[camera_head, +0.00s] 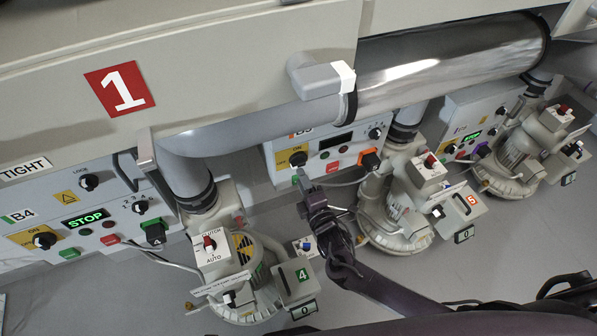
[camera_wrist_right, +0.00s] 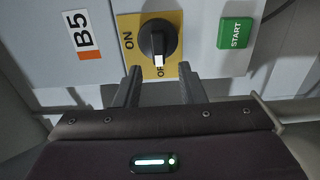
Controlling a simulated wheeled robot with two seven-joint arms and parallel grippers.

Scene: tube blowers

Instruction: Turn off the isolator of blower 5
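The blower 5 isolator is a black rotary knob (camera_wrist_right: 158,40) on a yellow plate (camera_wrist_right: 181,62) marked ON and OFF, beside a B5 label (camera_wrist_right: 82,35). In the right wrist view its white pointer points down at the OFF marking, which is partly hidden. The knob also shows in the head view (camera_head: 298,159). My right gripper (camera_wrist_right: 160,80) is open, its two fingers apart just below the knob, with nothing between them. In the head view the right gripper (camera_head: 303,182) is just below the B5 panel (camera_head: 312,150). My left gripper is not in view.
A green START button (camera_wrist_right: 236,33) is right of the knob. The B4 panel (camera_head: 75,225), displaying STOP, is at left. Blower 4 (camera_head: 245,270) and blower 5 (camera_head: 400,205) stand either side of my right arm. A large pipe (camera_head: 440,65) runs above.

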